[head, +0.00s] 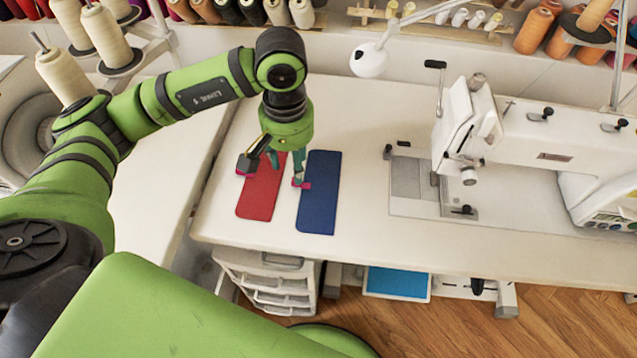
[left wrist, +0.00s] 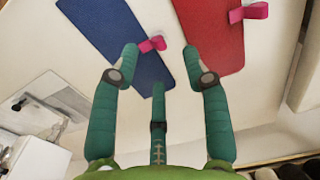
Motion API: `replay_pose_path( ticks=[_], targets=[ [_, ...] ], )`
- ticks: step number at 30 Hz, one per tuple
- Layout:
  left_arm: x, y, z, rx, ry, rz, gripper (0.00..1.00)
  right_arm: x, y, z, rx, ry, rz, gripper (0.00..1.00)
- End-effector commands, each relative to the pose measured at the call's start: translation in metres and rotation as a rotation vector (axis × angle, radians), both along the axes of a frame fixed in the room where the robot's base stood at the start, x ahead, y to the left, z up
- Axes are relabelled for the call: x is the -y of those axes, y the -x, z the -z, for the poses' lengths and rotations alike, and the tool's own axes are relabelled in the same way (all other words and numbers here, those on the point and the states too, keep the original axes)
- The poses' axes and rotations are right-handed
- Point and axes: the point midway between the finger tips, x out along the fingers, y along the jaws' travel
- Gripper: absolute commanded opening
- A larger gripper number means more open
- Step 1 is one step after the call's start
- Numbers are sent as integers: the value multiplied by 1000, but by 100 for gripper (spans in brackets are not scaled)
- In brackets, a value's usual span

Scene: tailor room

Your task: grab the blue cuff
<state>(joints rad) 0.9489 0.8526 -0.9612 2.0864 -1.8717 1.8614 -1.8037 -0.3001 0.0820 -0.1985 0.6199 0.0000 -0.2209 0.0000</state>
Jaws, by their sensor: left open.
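The blue cuff (head: 320,200) is a flat dark blue piece lying on the white sewing table, right of a red cuff (head: 262,193). A small pink tab (head: 304,184) sits at the blue cuff's left edge. My left gripper (head: 286,172) is open and empty, above the cuffs with its fingers pointing down. In the left wrist view, the blue cuff (left wrist: 115,35) is at upper left and the red cuff (left wrist: 212,30) at upper right. The open fingers (left wrist: 160,65) flank the pale gap and the tab (left wrist: 152,44). My right gripper does not show.
A white sewing machine (head: 545,135) stands right of the cuffs. A lamp head (head: 369,60) hangs behind them. Thread spools line the back shelf, and tall cream cones (head: 105,38) stand at upper left. The table between the blue cuff and the machine is clear.

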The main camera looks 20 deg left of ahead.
Motion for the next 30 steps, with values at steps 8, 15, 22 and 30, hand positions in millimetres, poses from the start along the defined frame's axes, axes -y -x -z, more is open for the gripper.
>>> replay_pose_path(
  ticks=[8, 15, 22, 30],
  targets=[
    [3, -3, 37, -6, 5, -1, 47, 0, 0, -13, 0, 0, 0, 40],
    [3, -4, 56, 1, 6, -1, 47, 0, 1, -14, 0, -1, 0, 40],
    [3, -4, 56, 1, 6, -1, 26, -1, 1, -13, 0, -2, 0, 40],
    [4, -4, 55, 0, 7, -1, 4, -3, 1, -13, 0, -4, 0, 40]
  ],
)
